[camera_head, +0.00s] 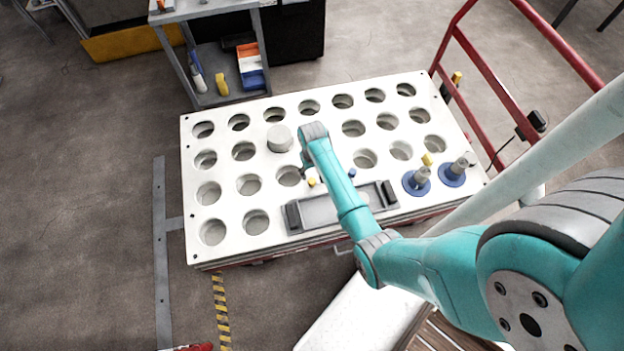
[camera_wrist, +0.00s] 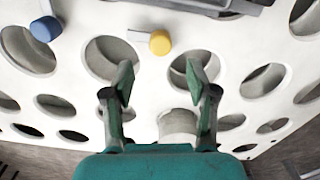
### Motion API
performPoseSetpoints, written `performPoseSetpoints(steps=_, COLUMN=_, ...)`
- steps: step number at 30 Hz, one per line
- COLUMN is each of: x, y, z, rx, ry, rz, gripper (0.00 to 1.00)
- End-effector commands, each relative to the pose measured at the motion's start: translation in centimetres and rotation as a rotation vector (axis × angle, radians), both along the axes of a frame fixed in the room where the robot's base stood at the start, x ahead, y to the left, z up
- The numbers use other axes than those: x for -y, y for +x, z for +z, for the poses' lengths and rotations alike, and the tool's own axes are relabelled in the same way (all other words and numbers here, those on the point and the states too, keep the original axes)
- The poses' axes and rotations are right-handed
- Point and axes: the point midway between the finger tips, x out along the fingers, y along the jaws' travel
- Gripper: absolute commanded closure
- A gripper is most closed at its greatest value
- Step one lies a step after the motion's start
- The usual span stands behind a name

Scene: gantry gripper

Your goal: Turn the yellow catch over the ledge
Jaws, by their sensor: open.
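The yellow catch (camera_wrist: 160,42) shows in the wrist view as a round yellow end on a short pale bar pointing left. It sits on the white perforated plate, just ahead of my fingertips. In the head view the catch (camera_head: 312,183) is a small yellow spot beside the near grey holder (camera_head: 318,211), whose edge (camera_wrist: 218,7) shows at the top of the wrist view. I cannot tell which edge is the ledge.
A blue-ended catch (camera_wrist: 44,29) lies left of the yellow one in the wrist view. The white plate (camera_head: 221,177) has rows of round holes and a grey cylinder (camera_head: 280,138). Two blue-based posts (camera_head: 417,183) (camera_head: 453,175) stand at right. A red rail (camera_head: 487,68) rises behind.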

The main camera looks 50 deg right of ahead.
Motion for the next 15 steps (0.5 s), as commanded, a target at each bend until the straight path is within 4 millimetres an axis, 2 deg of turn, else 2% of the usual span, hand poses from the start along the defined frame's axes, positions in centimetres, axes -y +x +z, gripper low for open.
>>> performPoseSetpoints(steps=7, x=0.0, y=0.0, z=-4.4, rx=-0.002, ry=0.001, rz=0.000, gripper=0.42)
performPoseSetpoints(steps=15, x=0.0, y=0.0, z=-6.7, rx=0.000, ry=0.000, rz=0.000, gripper=0.42)
